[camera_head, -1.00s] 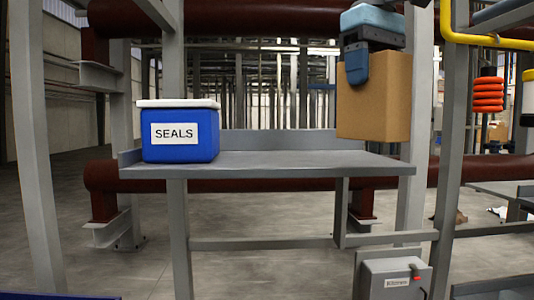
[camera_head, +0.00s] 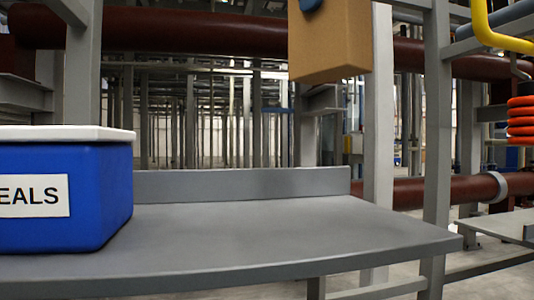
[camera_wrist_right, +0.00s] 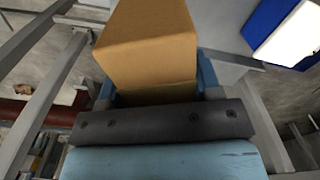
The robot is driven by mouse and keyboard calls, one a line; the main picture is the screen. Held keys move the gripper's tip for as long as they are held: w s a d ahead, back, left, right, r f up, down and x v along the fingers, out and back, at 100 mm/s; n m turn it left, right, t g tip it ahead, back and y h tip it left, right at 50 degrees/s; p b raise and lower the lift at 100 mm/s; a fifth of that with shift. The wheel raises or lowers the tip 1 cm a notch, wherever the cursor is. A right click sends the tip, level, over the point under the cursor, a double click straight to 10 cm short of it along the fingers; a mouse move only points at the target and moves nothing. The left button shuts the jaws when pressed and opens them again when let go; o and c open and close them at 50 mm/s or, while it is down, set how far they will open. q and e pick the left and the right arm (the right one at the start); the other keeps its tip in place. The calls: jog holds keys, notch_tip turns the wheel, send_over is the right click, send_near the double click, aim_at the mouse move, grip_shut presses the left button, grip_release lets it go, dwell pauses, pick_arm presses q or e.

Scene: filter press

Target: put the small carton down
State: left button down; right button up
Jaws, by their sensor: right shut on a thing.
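The small carton (camera_head: 328,42) is a plain brown box, held in the air above the right part of the grey shelf (camera_head: 270,240) in the head view. Clear space shows between its underside and the shelf. My right gripper (camera_head: 308,5) shows only as a blue tip at the top edge of the head view. In the right wrist view my right gripper (camera_wrist_right: 160,95) is shut on the carton (camera_wrist_right: 150,40), with a blue finger on each side. My left gripper is in neither view.
A blue box with a white lid and a SEALS label (camera_head: 65,190) stands on the left of the shelf. The shelf's middle and right are bare. A low lip (camera_head: 240,184) runs along its back. A grey post (camera_head: 436,150) and yellow pipe (camera_head: 485,25) are at right.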

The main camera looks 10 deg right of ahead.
jog(key=shift+s+f, duration=0.3)
jog(key=shift+f, duration=0.9)
notch_tip(320, 180, down, 17)
jog(key=shift+w+f, duration=0.15)
jog(key=shift+f, duration=0.05)
jog(key=o, duration=1.1)
jog(key=shift+f, duration=0.1)
